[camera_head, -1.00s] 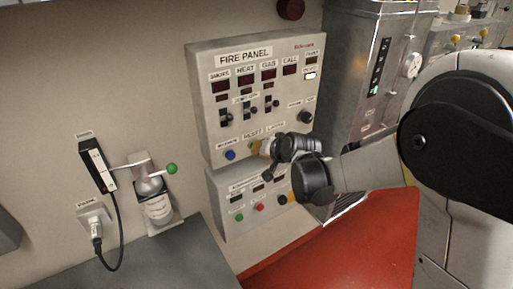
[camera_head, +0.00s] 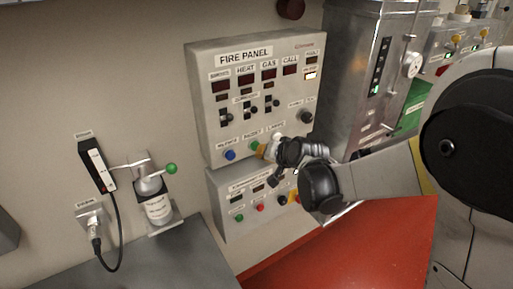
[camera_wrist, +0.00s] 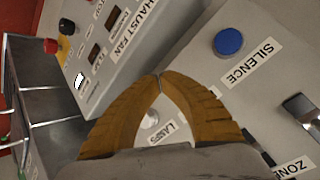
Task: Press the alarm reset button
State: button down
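The grey fire panel (camera_head: 207,130) hangs on the wall. Along its lower edge, the blue SILENCE button (camera_head: 230,155) is in clear view, and a green button (camera_head: 255,145) sits under the RESET label. My gripper (camera_head: 263,151) is right beside the green button in the head view; I cannot tell whether it touches. In the wrist view my gripper (camera_wrist: 160,78) has its two tan fingertips together with nothing between them. The SILENCE button (camera_wrist: 228,42) is up and right of the tips. A pale LAMPS button (camera_wrist: 150,118) shows between the fingers. The green button is hidden there.
A lower exhaust fan panel (camera_head: 222,198) with green, red and black controls sits just under the fire panel. Toggle switches (camera_head: 248,115) stick out above the buttons. A metal cabinet (camera_head: 350,85) stands to the right.

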jog(key=shift+s+d, duration=0.1)
jog(key=s+d, duration=0.1)
jog(key=s, duration=0.1)
jog(key=s+d, duration=0.1)
jog(key=s, duration=0.1)
jog(key=shift+d, duration=0.3)
jog(key=shift+d, duration=0.1)
dwell(0.4)
jog(key=s+d+f+h+b, duration=0.1)
jog(key=s+d+f+b, duration=0.2)
jog(key=s+d+b, duration=0.2)
jog(key=s+d+f+n+g+h+b, duration=0.1)
jog(key=s+d+b, duration=0.4)
jog(key=s, duration=0.7)
jog(key=s+d+f+g+h+b, duration=0.1)
jog(key=s+d+f+h+b, duration=0.2)
jog(key=s, duration=0.5)
jog(key=d+f+b, duration=0.1)
jog(key=d+b, duration=0.1)
jog(key=d, duration=0.1)
jog(key=shift+s+d+f+n, duration=0.3)
jog(key=shift+s+f, duration=0.1)
